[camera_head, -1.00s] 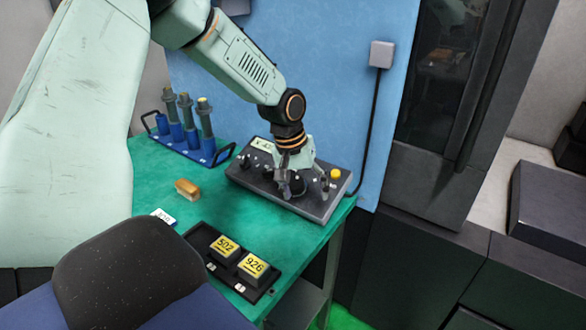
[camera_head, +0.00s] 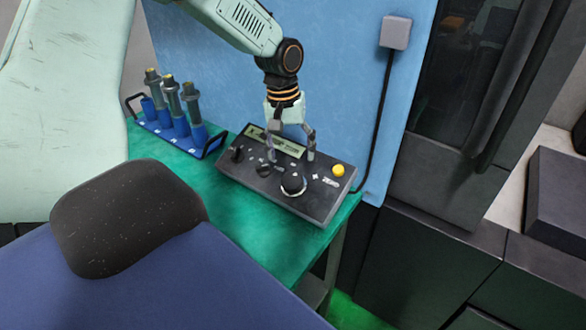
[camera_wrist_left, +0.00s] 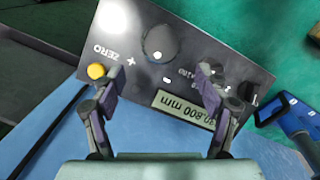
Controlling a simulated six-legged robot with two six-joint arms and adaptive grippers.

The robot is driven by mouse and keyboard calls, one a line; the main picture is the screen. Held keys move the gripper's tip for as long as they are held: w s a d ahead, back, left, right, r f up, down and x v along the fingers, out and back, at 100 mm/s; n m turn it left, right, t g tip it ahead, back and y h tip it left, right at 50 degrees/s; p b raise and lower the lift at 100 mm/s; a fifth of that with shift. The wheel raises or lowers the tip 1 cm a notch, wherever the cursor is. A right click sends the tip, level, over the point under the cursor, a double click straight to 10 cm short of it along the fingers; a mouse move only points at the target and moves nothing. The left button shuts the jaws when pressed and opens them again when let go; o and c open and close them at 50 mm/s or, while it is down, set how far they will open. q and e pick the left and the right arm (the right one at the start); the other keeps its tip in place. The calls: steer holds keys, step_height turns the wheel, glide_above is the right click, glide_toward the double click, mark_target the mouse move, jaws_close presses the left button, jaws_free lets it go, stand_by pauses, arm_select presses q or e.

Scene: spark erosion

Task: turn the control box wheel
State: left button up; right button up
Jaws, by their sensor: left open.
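The control box (camera_head: 320,207) is a dark box on the green table, with a display (camera_head: 275,143), a yellow button (camera_head: 338,170) and small knobs. Its wheel (camera_head: 293,184) is a round black knob near the front middle of the top face. In the left wrist view the wheel (camera_wrist_left: 160,44) lies beyond the fingertips, and the display (camera_wrist_left: 184,108) reads 30.800 mm. My left gripper (camera_head: 291,158) is open and empty above the back part of the box, behind the wheel and apart from it. It also shows in the left wrist view (camera_wrist_left: 160,80). My right gripper is not in view.
A blue rack (camera_head: 178,138) with several grey-and-blue holders stands left of the box. A blue panel (camera_head: 330,60) rises behind the table, with a grey wall box (camera_head: 396,32) and a cable. Dark cabinets (camera_head: 440,260) stand right.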

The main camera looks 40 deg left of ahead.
mark_target(293, 178)
arm_select(q)
steer(key=f, duration=0.4)
steer(key=f+b, duration=0.1)
steer(key=f, duration=0.2)
steer(key=shift+s+d, duration=0.1)
steer(key=shift+d, duration=0.3)
steer(key=shift+f, duration=0.3)
steer(key=shift+s+r, duration=0.15)
steer(key=shift+s, duration=0.05)
steer(key=shift+w, duration=0.25)
steer(key=c, duration=0.5)
steer(key=shift+s+a, duration=0.1)
steer(key=c, duration=0.4)
steer(key=shift+c, duration=1.2)
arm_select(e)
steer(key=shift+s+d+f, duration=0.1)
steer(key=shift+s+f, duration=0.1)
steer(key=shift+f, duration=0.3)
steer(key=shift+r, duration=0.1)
